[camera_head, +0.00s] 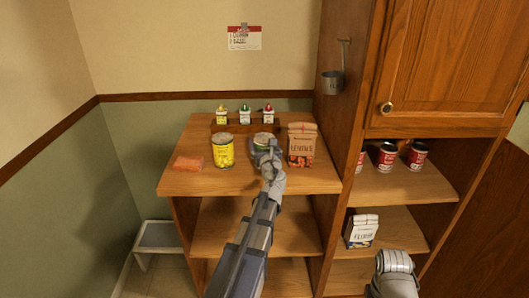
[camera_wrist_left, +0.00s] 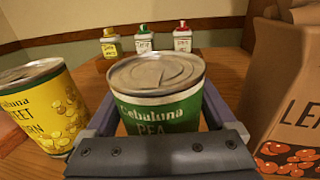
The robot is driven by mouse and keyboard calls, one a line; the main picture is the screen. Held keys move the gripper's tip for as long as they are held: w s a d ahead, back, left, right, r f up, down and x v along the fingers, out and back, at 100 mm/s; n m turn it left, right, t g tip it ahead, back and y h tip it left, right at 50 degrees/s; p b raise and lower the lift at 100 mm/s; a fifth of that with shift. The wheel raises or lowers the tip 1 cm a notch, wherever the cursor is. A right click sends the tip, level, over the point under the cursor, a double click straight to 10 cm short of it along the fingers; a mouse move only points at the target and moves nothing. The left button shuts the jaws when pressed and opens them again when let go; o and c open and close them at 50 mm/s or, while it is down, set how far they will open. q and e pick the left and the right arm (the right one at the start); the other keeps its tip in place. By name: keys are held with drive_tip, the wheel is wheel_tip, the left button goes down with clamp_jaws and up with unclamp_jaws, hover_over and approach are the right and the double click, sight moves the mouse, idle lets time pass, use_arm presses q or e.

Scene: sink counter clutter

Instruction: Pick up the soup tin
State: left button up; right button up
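A green tin with a white band, lettered "Sebaluna PEA", stands upright on the wooden counter; it fills the middle of the left wrist view (camera_wrist_left: 155,100) and is partly hidden behind my gripper in the head view (camera_head: 263,138). The rest of its label is hidden, so I cannot read whether it says soup. My left gripper (camera_head: 268,152) is at the tin, with one finger on each side of it (camera_wrist_left: 160,115). The fingers are spread wide, and I see no clear grip on the tin. My right gripper is not in view; only part of that arm shows.
A yellow sweet corn tin (camera_head: 223,151) stands left of the green tin, and a brown paper bag (camera_head: 301,146) stands close on its right. Three small bottles (camera_head: 245,115) stand behind. An orange block (camera_head: 187,163) lies at left. Red tins (camera_head: 387,157) stand on the right shelf.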

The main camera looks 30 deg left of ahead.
use_arm(q)
clamp_jaws()
idle(0.5)
drive_tip(key=shift+r, duration=0.1)
wheel_tip(320, 180, up, 10)
drive_tip(key=p, duration=1)
drive_tip(key=shift+f, duration=0.2)
